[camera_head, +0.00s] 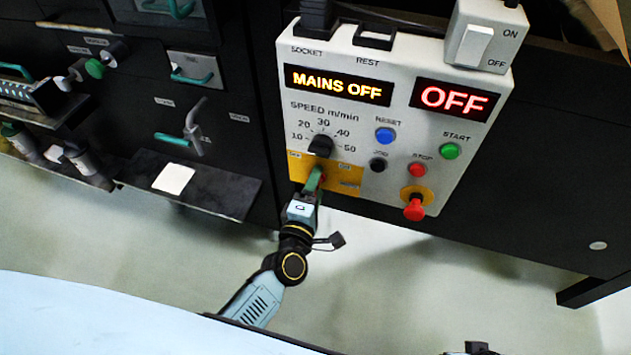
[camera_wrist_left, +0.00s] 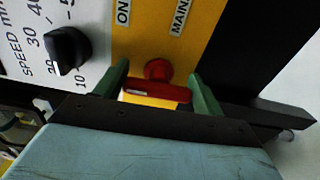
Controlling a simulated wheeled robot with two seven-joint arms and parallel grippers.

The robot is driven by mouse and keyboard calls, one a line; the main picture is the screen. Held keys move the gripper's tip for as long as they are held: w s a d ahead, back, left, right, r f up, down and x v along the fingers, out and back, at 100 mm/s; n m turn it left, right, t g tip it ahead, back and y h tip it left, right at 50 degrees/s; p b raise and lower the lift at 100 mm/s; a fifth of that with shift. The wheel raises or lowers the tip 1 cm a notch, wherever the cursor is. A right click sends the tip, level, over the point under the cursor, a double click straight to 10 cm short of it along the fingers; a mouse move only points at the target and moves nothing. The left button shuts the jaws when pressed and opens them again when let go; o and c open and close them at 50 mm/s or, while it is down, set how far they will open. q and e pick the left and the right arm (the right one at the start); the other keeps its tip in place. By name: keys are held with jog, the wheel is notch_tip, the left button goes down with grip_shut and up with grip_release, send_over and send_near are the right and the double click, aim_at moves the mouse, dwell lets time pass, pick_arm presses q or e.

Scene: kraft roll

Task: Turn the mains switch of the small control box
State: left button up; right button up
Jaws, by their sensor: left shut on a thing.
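The small control box (camera_head: 345,125) is pale, with a yellow plate (camera_head: 347,178) at its lower left corner. Its left display (camera_head: 338,85) reads "MAINS OFF" and its right display (camera_head: 453,99) reads "OFF". The mains switch (camera_wrist_left: 156,92) is a red bar handle on a round red stem on the yellow plate. My left gripper (camera_head: 314,178) comes up from below and hides the switch in the head view. In the left wrist view its green fingers stand on both sides of the red handle, shut on it. My right gripper is not in view.
A black speed knob (camera_head: 321,146) sits just above my left gripper. Blue, black, green and red buttons and a red emergency stop (camera_head: 415,208) lie to the right. A small ON/OFF switch box (camera_head: 484,40) is at the top right. A black shelf (camera_head: 215,190) juts out left.

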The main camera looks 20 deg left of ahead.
pick_arm(q)
jog(key=m+p, duration=0.2)
jog(key=m, duration=0.2)
jog(key=shift+m, duration=0.4)
jog(key=m+p, duration=0.2)
jog(key=m, duration=0.1)
jog(key=shift+f, duration=0.15)
jog(key=shift+a+f+m+p, duration=0.1)
jog(key=shift+m+p, duration=0.2)
jog(key=shift+m, duration=0.6)
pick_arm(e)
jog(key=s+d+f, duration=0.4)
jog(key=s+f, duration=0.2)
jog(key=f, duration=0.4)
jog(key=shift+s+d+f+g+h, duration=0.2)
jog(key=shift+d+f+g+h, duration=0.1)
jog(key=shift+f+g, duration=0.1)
pick_arm(q)
jog(key=o, duration=1)
